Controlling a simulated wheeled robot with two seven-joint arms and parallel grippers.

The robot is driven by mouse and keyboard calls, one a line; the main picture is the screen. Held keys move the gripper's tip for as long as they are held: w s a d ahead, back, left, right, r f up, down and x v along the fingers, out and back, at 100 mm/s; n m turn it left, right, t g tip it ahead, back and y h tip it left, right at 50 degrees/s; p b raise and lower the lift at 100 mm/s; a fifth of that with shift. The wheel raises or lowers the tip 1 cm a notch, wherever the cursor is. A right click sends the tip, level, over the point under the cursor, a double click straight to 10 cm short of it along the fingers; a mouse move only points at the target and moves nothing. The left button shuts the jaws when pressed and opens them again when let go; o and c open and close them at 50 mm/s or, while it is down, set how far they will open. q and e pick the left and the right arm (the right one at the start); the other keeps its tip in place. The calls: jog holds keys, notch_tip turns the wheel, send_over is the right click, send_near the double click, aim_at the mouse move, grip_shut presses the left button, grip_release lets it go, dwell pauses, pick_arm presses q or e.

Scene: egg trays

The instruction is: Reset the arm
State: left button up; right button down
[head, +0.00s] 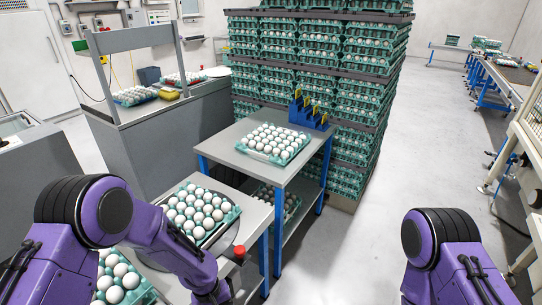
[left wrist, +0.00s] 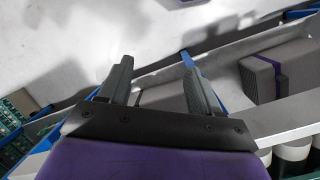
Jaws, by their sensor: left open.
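My left arm comes in from the left in the head view and bends down past the near table; its gripper is below the picture's edge there. In the left wrist view my left gripper (left wrist: 156,60) is open, its two grey fingers apart with nothing between them. My right arm's purple upper part shows at the lower right of the head view, and its gripper is out of view. A teal tray of white eggs (head: 236,212) lies on the near table (head: 262,211), beside my left arm. Another egg tray (head: 133,279) is partly hidden behind my left arm.
A grey table with blue legs (head: 228,141) holds another egg tray (head: 301,143) and a blue holder (head: 309,114). A tall stack of egg trays (head: 357,121) stands behind it. A red button (head: 239,251) sits at the near table's edge.

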pick_arm(q)
jog(key=s+a+f+n+t+y+b, duration=0.1)
jog(key=s+a+f+t, duration=0.1)
jog(key=s+a+f, duration=0.35)
jog(key=s+a+t+y+b, duration=0.1)
jog(key=s+a+t+y, duration=0.2)
jog(key=s+a, duration=0.7)
jog(key=s+y, duration=0.1)
jog(key=s, duration=0.3)
jog(key=shift+s+a+f+n+y, duration=0.3)
jog(key=shift+s+a+f+n, duration=0.05)
jog(key=shift+s+f+n, duration=0.05)
